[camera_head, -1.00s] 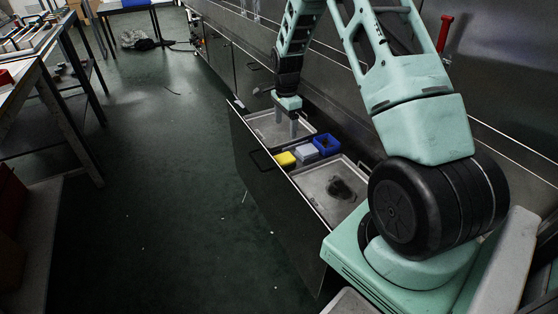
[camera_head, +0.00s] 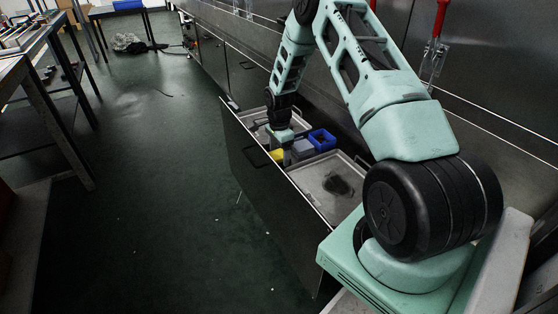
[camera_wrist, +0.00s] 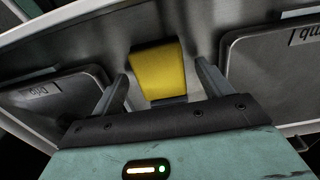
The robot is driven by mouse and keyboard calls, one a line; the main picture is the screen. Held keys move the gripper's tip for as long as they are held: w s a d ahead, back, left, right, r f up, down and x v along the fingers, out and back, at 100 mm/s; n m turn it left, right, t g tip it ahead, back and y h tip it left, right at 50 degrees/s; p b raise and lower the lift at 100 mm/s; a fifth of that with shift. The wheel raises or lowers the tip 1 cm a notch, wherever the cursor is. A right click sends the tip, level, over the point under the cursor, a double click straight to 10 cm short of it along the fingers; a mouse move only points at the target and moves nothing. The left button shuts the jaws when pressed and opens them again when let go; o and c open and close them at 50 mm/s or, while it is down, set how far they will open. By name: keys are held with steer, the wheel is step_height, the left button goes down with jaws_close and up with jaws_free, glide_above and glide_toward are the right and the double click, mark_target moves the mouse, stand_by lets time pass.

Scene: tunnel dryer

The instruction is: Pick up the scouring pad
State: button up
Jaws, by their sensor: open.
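A yellow block (camera_head: 277,154), probably the scouring pad, lies in the open drawer between two trays. The grey piece (camera_head: 301,150) beside it cannot be identified for certain. In the wrist view the yellow block (camera_wrist: 158,70) shows between the two fingers, with a dark grey strip at its lower edge. My gripper (camera_wrist: 164,84) is open, with a gap visible on each side of the block. In the head view my gripper (camera_head: 281,146) is low over the drawer, above the block; its fingertips are largely hidden. I cannot tell the exact height left between fingertips and block.
A blue open box (camera_head: 322,140) stands right of the grey piece. A metal tray (camera_head: 312,178) with a dark patch lies nearer me; another tray (camera_head: 250,117) lies beyond my gripper. Lettered trays flank the fingers in the wrist view. The floor left of the drawer is clear.

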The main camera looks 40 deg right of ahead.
mark_target(279, 153)
steer(key=shift+f, duration=0.4)
steer(key=c, duration=1)
steer(key=shift+r, duration=0.15)
steer(key=shift+c, duration=0.2)
step_height(279, 153, up, 10)
steer(key=p, duration=0.2)
steer(key=shift+p, duration=0.4)
